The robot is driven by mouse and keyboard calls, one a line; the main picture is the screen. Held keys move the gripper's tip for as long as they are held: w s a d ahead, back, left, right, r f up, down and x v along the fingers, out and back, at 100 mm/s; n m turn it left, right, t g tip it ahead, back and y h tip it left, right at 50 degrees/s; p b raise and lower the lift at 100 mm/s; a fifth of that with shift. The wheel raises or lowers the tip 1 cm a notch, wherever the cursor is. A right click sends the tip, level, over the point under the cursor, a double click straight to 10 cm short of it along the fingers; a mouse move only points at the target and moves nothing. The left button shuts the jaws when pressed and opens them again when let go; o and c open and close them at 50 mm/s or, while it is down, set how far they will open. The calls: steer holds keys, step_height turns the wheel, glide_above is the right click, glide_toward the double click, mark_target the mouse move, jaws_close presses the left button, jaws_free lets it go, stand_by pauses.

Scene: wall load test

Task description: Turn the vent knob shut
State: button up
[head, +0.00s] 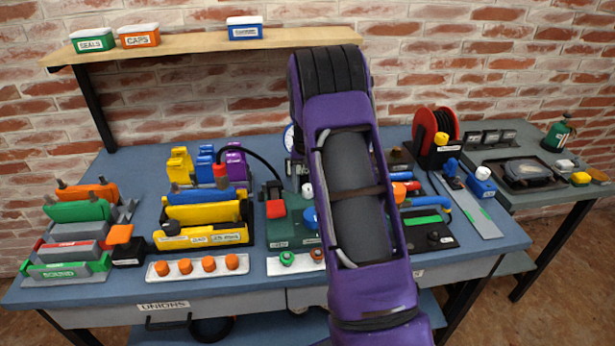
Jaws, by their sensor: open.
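My purple arm rises through the middle of the head view and its far end bends over behind itself, so my gripper does not show. A dark green unit (303,232) stands on the bench just left of my arm and is partly covered by it. A blue round part (311,217) and a white round part (307,190) show on or near this unit at the arm's edge. A red block (276,209) sits on its left side. I cannot tell which part is the vent knob; no readable label names it, and it may be hidden behind my arm.
The blue bench (140,295) is crowded with fixtures. Orange caps on a white strip (197,268) lie at the front. A red hose reel (436,133) stands at the back right. A wooden shelf (190,46) with small boxes hangs above. A side table (520,170) is at the right.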

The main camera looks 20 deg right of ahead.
step_height(320, 180, up, 17)
steer(key=p, duration=0.1)
steer(key=shift+a+r, duration=0.15)
steer(key=shift+r, duration=0.05)
steer(key=shift+w, duration=0.1)
stand_by(0.4)
